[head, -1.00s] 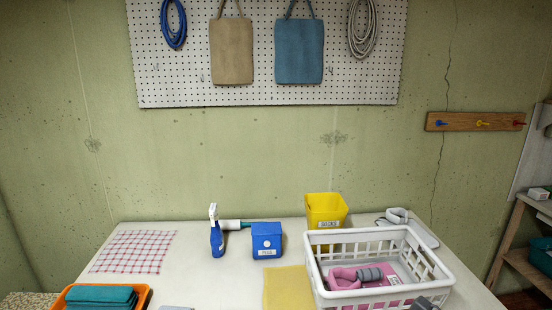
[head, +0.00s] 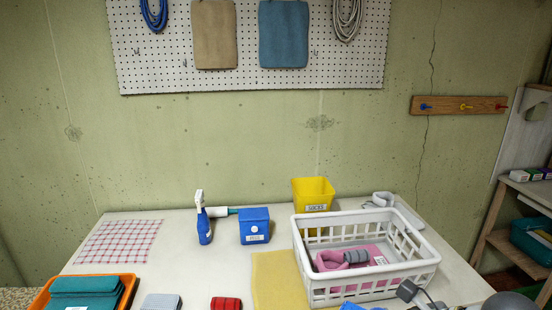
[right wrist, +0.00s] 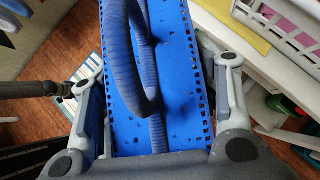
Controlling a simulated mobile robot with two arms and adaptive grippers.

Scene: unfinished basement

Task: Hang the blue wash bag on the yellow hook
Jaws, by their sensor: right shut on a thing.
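The yellow hook (head: 465,106) is the middle peg on a wooden rack (head: 440,105) on the wall at the right, between a blue and a red peg. In the head view my right gripper (head: 420,296) shows partly at the bottom edge, below and in front of the rack. A sliver of blue (head: 356,306) shows beside it. In the right wrist view the blue wash bag (right wrist: 180,75) with its looped blue strap lies between the two fingers of my right gripper (right wrist: 157,90), which is shut on it. My left gripper is out of view.
The white table (head: 180,255) holds a white basket (head: 312,265) with pink things, a yellow bin (head: 313,192), a blue box (head: 254,226), a spray bottle (head: 203,222) and an orange tray (head: 125,290). A shelf (head: 500,215) stands right. The wall around the rack is clear.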

